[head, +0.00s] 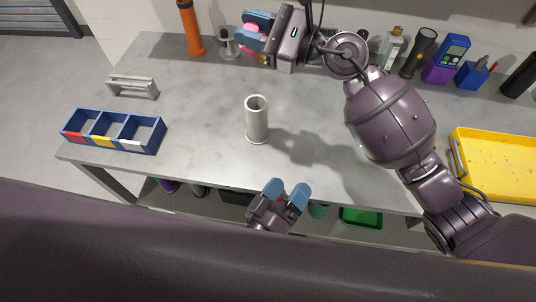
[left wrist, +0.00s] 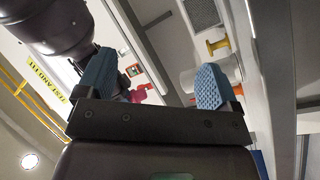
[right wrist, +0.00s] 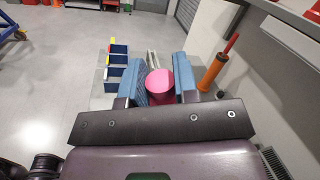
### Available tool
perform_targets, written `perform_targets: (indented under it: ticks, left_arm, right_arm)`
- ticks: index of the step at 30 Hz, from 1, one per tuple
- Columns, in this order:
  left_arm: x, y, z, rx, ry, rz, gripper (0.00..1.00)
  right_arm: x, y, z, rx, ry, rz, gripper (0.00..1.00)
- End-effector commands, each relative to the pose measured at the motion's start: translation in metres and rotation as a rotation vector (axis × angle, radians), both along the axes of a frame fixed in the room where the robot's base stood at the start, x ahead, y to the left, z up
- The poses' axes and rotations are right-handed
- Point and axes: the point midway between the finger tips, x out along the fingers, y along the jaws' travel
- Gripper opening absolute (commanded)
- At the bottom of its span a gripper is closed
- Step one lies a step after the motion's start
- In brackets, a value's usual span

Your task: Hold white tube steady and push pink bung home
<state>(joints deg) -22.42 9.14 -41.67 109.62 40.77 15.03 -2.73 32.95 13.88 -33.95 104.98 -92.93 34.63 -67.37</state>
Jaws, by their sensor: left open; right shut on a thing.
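The white tube (head: 257,128) stands upright on the grey table, its open top showing; no gripper touches it. My right gripper (head: 258,32) is over the table's far edge, shut on the pink bung (head: 251,29). In the right wrist view the bung (right wrist: 160,87) shows between the blue fingers (right wrist: 161,77). My left gripper (head: 286,193) is open and empty at the table's front edge, below the tube in the head view. Its spread blue fingers (left wrist: 155,80) also show in the left wrist view.
A blue three-part bin (head: 113,147) and a grey handle-shaped piece (head: 133,91) are at the left. An orange tube (head: 190,28) stands at the back. A yellow tray (head: 500,190) is at the right. The table around the white tube is clear.

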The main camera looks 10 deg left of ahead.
Motion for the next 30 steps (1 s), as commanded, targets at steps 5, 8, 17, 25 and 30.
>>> perform_targets:
  ticks: [5, 8, 17, 25, 30]
  left_arm:
    - [0.018, 0.007, 0.015, -0.395, 0.078, 0.068, 0.86]
    - [0.026, 0.012, 0.021, -0.620, 0.115, 0.102, 0.86]
    - [0.048, 0.030, 0.029, -1.288, 0.185, 0.182, 0.86]
    - [0.060, 0.044, 0.025, -1.874, 0.181, 0.237, 0.86]
    - [0.064, 0.049, 0.019, -2.159, 0.147, 0.259, 0.86]
  right_arm:
    - [0.000, 0.000, 0.000, 0.000, 0.000, 0.000, 0.04]
    - [0.000, 0.000, 0.000, 0.000, 0.000, 0.000, 0.04]
    - [0.000, 0.000, 0.000, 0.000, 0.000, 0.000, 0.04]
    - [0.000, 0.000, 0.000, 0.000, 0.000, 0.000, 0.04]
    - [0.000, 0.000, 0.000, 0.000, 0.000, 0.000, 0.04]
